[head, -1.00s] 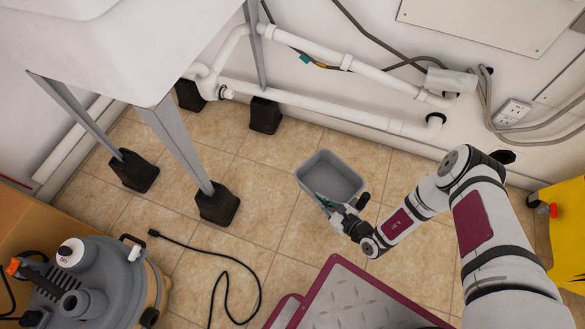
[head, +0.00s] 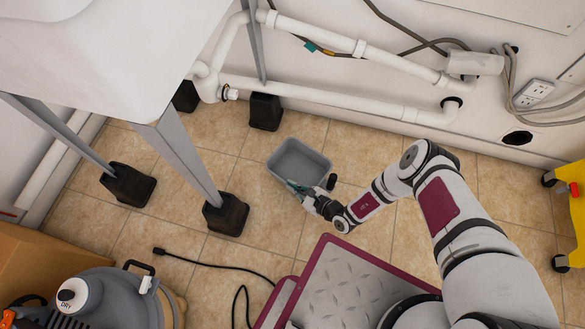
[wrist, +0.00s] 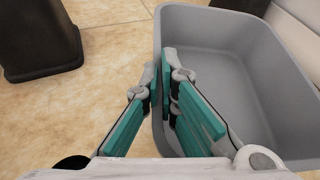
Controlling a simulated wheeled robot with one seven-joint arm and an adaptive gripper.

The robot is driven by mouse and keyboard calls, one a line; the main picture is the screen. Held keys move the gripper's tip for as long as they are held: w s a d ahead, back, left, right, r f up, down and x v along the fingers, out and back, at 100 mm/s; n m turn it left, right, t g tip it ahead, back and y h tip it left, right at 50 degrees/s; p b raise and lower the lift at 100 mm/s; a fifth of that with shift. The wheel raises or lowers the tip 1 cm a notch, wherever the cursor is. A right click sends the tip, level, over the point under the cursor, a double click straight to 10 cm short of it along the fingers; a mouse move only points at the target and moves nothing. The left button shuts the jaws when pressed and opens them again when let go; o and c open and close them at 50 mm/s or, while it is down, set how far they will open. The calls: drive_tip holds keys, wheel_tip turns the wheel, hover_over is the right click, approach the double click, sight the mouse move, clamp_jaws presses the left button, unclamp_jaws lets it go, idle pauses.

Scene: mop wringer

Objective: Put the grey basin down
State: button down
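The grey basin (head: 298,160) is an empty, open-topped rectangular tub in the middle of the head view, near the wall pipes. In the wrist view the basin (wrist: 235,65) fills the right side. My gripper (head: 297,188) is at its near edge, with the teal-padded fingers pointing at it. In the wrist view my gripper (wrist: 158,72) has one finger outside the basin wall and one inside, closed on the rim. The basin looks roughly level. I cannot tell whether its underside touches the tiles.
A white sink unit stands on metal legs with black feet (head: 226,214) left of the basin. White pipes (head: 340,100) run along the wall behind. A black cable (head: 215,265) and grey vacuum (head: 100,300) lie at lower left. A yellow cart (head: 565,205) stands right.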

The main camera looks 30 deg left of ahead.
drive_tip(key=b, duration=0.3)
hover_over(292, 173)
drive_tip(key=shift+s+d+f, duration=0.2)
drive_tip(key=shift+f, duration=0.25)
drive_tip(key=shift+w+a+f, duration=0.15)
drive_tip(key=shift+f, duration=0.2)
wheel_tip(292, 173, down, 3)
drive_tip(key=shift+r+b, duration=0.1)
drive_tip(key=shift+b, duration=1.15)
drive_tip(key=c, duration=1.8)
unclamp_jaws()
